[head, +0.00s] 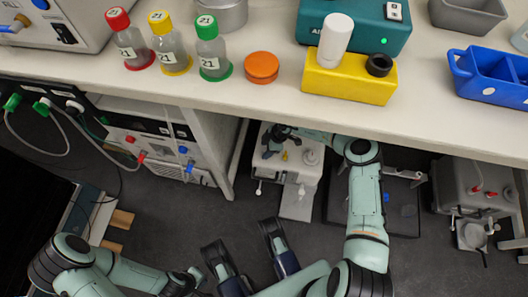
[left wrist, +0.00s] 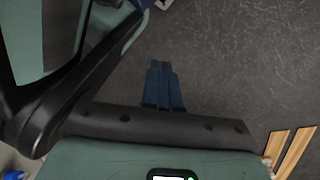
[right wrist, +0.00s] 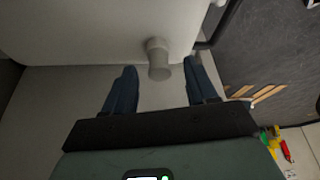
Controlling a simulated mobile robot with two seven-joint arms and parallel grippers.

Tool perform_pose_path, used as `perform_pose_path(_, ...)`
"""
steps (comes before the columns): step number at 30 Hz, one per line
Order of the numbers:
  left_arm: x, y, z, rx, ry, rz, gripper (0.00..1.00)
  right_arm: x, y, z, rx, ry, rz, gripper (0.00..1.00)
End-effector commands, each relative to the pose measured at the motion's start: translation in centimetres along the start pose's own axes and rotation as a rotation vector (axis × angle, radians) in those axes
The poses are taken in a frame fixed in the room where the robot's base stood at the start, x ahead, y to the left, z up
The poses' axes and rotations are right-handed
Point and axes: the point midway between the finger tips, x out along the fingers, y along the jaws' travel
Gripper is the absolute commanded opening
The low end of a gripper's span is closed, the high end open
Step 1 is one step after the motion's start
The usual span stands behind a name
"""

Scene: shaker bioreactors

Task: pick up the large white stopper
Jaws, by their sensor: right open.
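A large white stopper-like cylinder (head: 336,38), wider at its top, stands upright on a yellow block (head: 350,83) on the bench. A black ring-shaped piece (head: 379,65) sits to its right. My right gripper (head: 276,140) is well below and left of them, at the bench's front edge over a white machine (head: 293,172). In the right wrist view its fingers (right wrist: 160,78) are apart, with a pale knob (right wrist: 158,58) on a white surface showing between them; I cannot tell its depth. My left gripper (left wrist: 164,72) is shut and empty above the floor.
Three capped bottles (head: 166,43) and an orange lid (head: 261,67) stand left of the yellow block. A teal device (head: 365,28) is behind it; a blue tray (head: 490,76) is to the right. The bench edge overhangs machines below. Floor before it is open.

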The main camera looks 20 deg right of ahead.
Motion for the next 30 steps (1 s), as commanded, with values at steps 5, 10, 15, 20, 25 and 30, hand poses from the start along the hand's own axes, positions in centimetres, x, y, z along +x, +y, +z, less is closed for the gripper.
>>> perform_pose_path(5, 0.0, -0.1, 0.1, -0.001, -0.005, -0.002, 0.00, 0.1, 0.1, -0.1, -0.001, 0.000, 0.002, 0.57)
perform_pose_path(10, 0.0, 0.0, 0.1, 0.000, -0.004, -0.001, 0.00, 0.1, 0.1, -0.1, -0.002, 0.000, 0.002, 0.15)
perform_pose_path(15, 0.0, 0.0, 0.1, 0.001, -0.003, 0.000, 0.00, 0.1, 0.1, -0.1, -0.002, 0.000, 0.002, 0.00)
perform_pose_path(20, 0.0, 0.1, 0.0, 0.002, -0.001, 0.001, 0.00, -0.1, 0.1, -0.1, -0.002, 0.000, 0.002, 0.00)
perform_pose_path(25, -1.0, 1.0, -0.9, 0.014, 0.038, 0.019, 0.00, -2.0, 0.1, -0.8, -0.004, 0.000, 0.005, 0.00)
perform_pose_path(30, -3.1, 2.9, -3.0, 0.039, 0.123, 0.056, 0.00, -5.4, 0.1, -2.3, -0.005, -0.001, 0.005, 0.00)
